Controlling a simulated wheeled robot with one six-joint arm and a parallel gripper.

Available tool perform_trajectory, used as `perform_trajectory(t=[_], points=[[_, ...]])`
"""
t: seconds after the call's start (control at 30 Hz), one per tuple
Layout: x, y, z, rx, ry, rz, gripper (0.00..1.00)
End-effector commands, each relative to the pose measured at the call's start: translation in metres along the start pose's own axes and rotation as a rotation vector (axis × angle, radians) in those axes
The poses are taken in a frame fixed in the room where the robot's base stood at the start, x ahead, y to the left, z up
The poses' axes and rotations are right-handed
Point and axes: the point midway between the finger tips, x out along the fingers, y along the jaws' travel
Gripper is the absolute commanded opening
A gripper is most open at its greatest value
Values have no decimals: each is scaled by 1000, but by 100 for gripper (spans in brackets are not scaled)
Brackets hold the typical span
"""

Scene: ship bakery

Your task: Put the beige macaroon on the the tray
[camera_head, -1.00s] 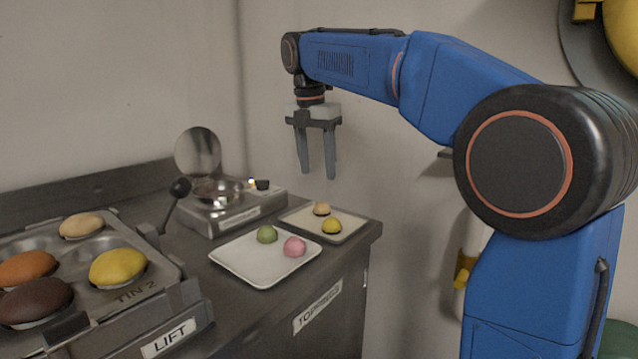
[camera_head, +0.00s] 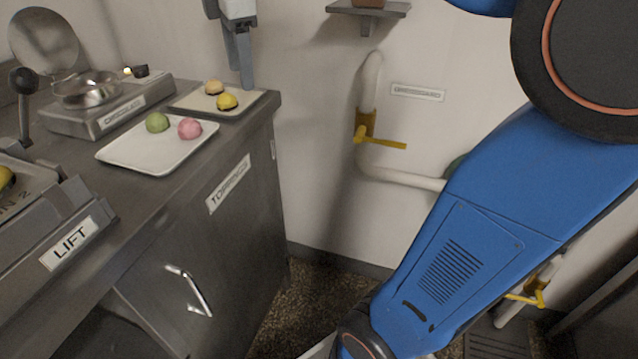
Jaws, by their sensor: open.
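The beige macaroon (camera_head: 214,88) sits on the far, beige-toned tray (camera_head: 190,104) at the counter's right end, beside a yellow macaroon (camera_head: 228,102). A white tray (camera_head: 150,163) lies nearer, with a green macaroon (camera_head: 157,122) and a pink macaroon (camera_head: 189,128) on it. My gripper (camera_head: 240,82) is open and empty, pointing down at the top of the view. Its fingers appear just right of the beige macaroon and do not hold it. The upper part of the gripper is cut off by the picture's edge.
A metal device with a pan (camera_head: 88,90) and raised round lid stands left of the trays. The LIFT-labelled unit (camera_head: 68,243) is at the left edge. Right of the counter (camera_head: 105,205), a white pipe (camera_head: 372,95) with a yellow valve runs along the wall.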

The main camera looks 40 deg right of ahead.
Motion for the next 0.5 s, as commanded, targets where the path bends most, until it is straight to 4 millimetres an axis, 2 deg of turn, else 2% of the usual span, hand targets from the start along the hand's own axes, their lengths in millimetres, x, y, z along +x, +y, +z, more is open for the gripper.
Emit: perform_trajectory(t=[0.03, 0.27, 0.5], points=[[8, -19, 7, 86, 8, 12, 52], [53, -94, 28, 513, 56, 60, 52], [113, -174, 43, 962, 126, 95, 52]])
